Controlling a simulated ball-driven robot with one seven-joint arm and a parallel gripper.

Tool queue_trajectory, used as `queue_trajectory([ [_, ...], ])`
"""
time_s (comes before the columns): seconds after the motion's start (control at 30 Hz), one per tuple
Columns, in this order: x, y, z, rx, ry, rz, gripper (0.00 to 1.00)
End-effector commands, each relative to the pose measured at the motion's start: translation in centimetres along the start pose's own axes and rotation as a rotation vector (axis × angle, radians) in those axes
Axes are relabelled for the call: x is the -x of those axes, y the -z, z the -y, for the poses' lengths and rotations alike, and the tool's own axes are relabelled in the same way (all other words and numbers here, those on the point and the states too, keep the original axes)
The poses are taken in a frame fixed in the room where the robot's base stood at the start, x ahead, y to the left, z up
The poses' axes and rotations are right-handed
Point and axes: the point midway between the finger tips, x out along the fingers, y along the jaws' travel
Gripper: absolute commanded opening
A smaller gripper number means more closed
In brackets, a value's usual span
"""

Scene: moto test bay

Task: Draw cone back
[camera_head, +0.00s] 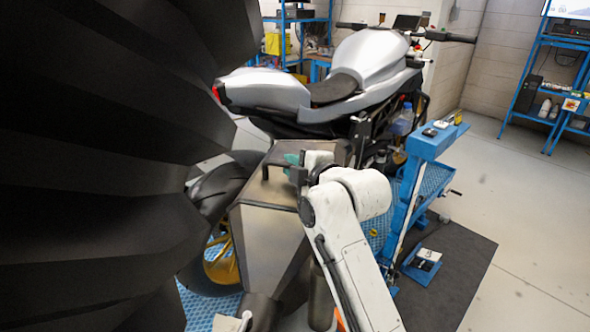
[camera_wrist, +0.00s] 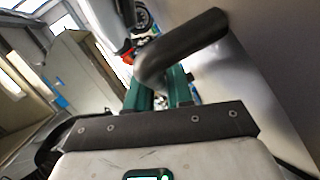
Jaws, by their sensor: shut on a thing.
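The cone appears to be the large grey, tapered metal body (camera_head: 268,238) beside the motorcycle's rear wheel. A dark bar handle (camera_head: 275,165) stands on its top. My gripper (camera_head: 293,162), with green fingers, is at this handle; my white arm partly hides it. In the wrist view the dark, bent handle (camera_wrist: 190,45) crosses in front of the green fingers (camera_wrist: 160,92), and my gripper is shut on it. The exact contact between fingertips and bar is hidden behind the bend. The grey metal surface (camera_wrist: 240,90) lies at the right of that view.
A silver motorcycle (camera_head: 360,60) stands behind the cone, its rear wheel (camera_head: 215,190) close by. A blue stand (camera_head: 430,145) is to the right. Black faceted panels (camera_head: 90,170) fill the left. Clear floor (camera_head: 530,210) lies at right, beyond a dark mat (camera_head: 465,270).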

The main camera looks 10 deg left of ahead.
Motion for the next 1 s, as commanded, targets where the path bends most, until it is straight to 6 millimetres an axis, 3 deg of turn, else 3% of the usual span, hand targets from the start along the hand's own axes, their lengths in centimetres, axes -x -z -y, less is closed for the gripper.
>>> queue_trajectory([
  [0.47,0.72,0.81,0.71,-0.003,0.007,-0.002,0.0],
  [0.5,0.71,0.82,0.74,-0.003,0.008,-0.002,0.23],
  [0.67,0.71,0.83,0.64,-0.002,0.005,-0.002,0.39],
  [1.0,1.1,0.67,0.4,-0.002,-0.001,0.0,0.4],
])
